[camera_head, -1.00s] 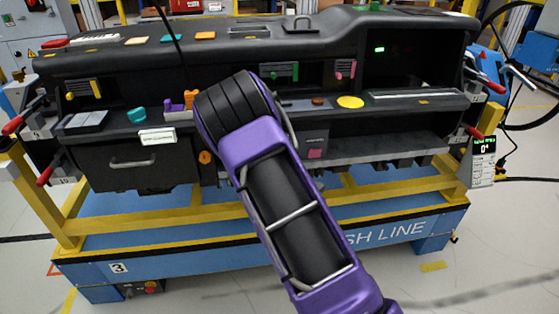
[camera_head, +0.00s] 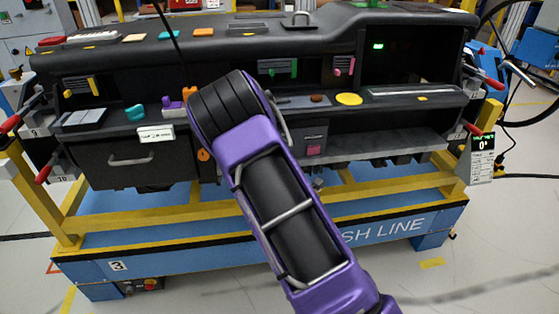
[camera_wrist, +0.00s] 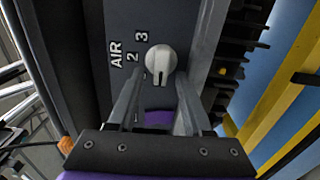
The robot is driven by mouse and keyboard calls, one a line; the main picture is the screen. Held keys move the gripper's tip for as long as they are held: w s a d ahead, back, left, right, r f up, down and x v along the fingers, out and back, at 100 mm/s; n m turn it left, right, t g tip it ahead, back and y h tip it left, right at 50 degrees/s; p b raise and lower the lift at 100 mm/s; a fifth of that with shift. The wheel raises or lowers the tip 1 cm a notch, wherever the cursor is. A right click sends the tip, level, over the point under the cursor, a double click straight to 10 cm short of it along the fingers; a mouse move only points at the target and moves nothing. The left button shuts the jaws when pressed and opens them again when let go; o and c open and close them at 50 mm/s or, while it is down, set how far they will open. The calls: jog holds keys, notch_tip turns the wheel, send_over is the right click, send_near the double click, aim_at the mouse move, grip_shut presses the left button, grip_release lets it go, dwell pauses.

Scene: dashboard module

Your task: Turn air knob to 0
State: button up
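The air knob (camera_wrist: 162,60) is a round white dial with a raised grip on a dark panel. It shows in the wrist view beside the printed word AIR and the numbers 3 and 2; other marks are hidden or unclear. The knob's pointer end faces roughly down toward my gripper. My gripper (camera_wrist: 160,84) is open, its two grey fingers on either side just below the knob, and nothing is held. I cannot tell whether a finger touches the knob. In the head view my purple arm hides the knob and my gripper.
The dashboard (camera_head: 225,47) stands on a blue and yellow frame (camera_head: 400,196). A glove-box drawer (camera_head: 120,165) and a yellow disc (camera_head: 349,99) lie to either side of my arm. A small display (camera_head: 484,147) at the right reads 0°. Open floor lies in front.

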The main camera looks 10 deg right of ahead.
jog(key=s+p, duration=0.6)
jog(key=s, duration=1.1)
jog(key=shift+s, duration=0.2)
